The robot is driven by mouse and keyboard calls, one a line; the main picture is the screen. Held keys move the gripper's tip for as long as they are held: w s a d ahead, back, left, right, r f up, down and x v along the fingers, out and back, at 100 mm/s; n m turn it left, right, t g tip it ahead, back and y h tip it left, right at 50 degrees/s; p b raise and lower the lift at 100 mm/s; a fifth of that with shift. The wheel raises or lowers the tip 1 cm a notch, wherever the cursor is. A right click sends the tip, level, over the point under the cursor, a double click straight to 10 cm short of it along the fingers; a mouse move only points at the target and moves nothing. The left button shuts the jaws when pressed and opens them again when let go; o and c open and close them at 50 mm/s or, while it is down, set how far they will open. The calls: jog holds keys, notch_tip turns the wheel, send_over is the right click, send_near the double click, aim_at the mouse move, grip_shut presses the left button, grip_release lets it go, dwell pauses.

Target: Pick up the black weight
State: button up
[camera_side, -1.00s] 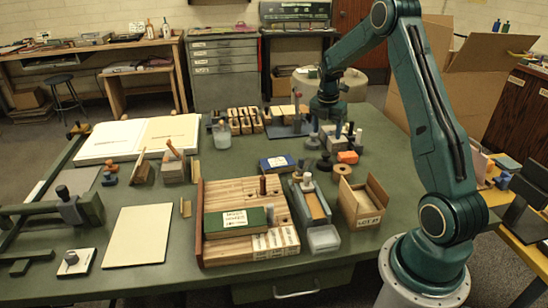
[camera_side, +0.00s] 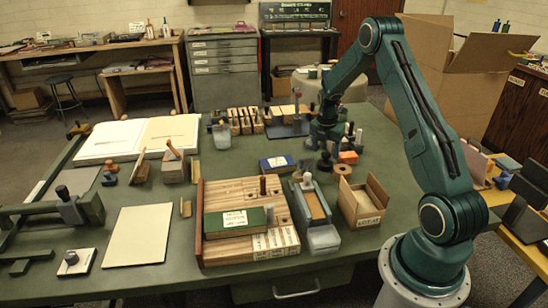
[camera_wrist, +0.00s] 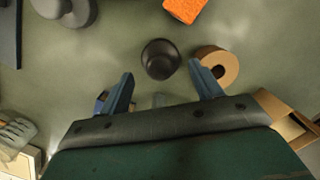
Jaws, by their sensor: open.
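The black weight (camera_wrist: 160,59) is a dark, round-topped piece on the green table, in the upper middle of the wrist view. In the side view the black weight (camera_side: 325,163) stands just below my gripper (camera_side: 325,144). In the wrist view my gripper (camera_wrist: 163,84) is open, with its two blue-grey fingers spread wide and nothing between their tips. The weight lies just beyond the fingertips, between their two lines and apart from both. Its height below the fingers is hard to tell.
A tan roll (camera_wrist: 217,66) lies close by the right finger. An orange block (camera_wrist: 186,8) and a grey round piece (camera_wrist: 75,10) are further off. A cardboard box (camera_side: 364,203) and the wooden board (camera_side: 214,194) stand nearer the side camera.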

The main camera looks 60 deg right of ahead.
aim_at(326, 154)
jog(key=shift+d+f, duration=0.2)
jog(key=shift+f, duration=1.05)
jog(key=shift+d+f, duration=0.15)
jog(key=shift+f, duration=1.1)
jog(key=c, duration=1.2)
jog(key=shift+r, duration=0.2)
notch_tip(326, 154, up, 20)
jog(key=shift+f, duration=0.1)
